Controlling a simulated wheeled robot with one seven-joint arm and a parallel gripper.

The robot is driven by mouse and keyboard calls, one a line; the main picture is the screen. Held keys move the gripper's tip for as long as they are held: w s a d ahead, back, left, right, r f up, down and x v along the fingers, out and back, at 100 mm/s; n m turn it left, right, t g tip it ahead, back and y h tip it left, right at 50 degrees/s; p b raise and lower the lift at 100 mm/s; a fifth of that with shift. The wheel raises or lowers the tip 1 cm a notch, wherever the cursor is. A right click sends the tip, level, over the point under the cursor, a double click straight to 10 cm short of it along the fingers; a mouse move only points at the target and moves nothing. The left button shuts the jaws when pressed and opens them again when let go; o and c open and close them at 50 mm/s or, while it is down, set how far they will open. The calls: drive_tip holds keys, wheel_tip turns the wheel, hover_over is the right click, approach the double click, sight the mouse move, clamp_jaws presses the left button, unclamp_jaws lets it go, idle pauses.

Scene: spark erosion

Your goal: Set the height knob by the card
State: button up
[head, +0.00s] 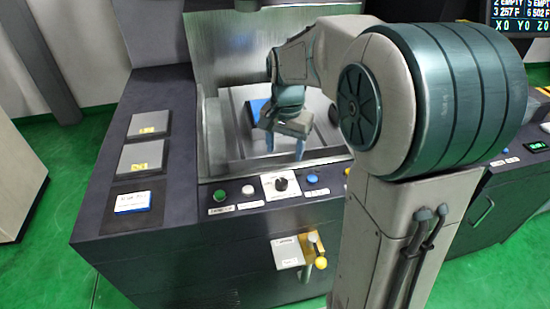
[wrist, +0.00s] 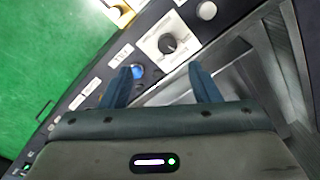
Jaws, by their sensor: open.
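The height knob (head: 281,184) looks to be the black rotary knob on a white dial plate on the machine's front panel. In the wrist view the knob (wrist: 167,43) shows beyond my fingertips, apart from them. My gripper (head: 284,143) is open and empty, above the panel's inner edge; its blue fingers (wrist: 160,78) point toward the panel. A card (head: 133,202), white and blue with writing too small to read, lies on the left ledge; I cannot tell whether it is the task's card. The dial's marks are too small to read.
A blue button (head: 311,179) is right of the knob, a white one (head: 248,190) and a green one (head: 220,195) left. A yellow-handled lever (head: 320,262) juts out below. Two grey plates (head: 141,156) lie on the left ledge. A blue block (head: 257,108) sits in the machine's basin.

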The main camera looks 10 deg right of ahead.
sight(281, 182)
drive_tip(key=shift+m, duration=0.6)
drive_tip(key=w+f, duration=0.1)
drive_tip(key=f, duration=0.3)
drive_tip(key=f+p, duration=0.1)
drive_tip(key=f, duration=0.4)
drive_tip(key=w+f, duration=0.1)
drive_tip(key=f, duration=0.4)
drive_tip(key=shift+w+f+p, duration=0.1)
drive_tip(key=shift+w+p, duration=0.25)
drive_tip(key=shift+p, duration=0.05)
drive_tip(key=c, duration=1)
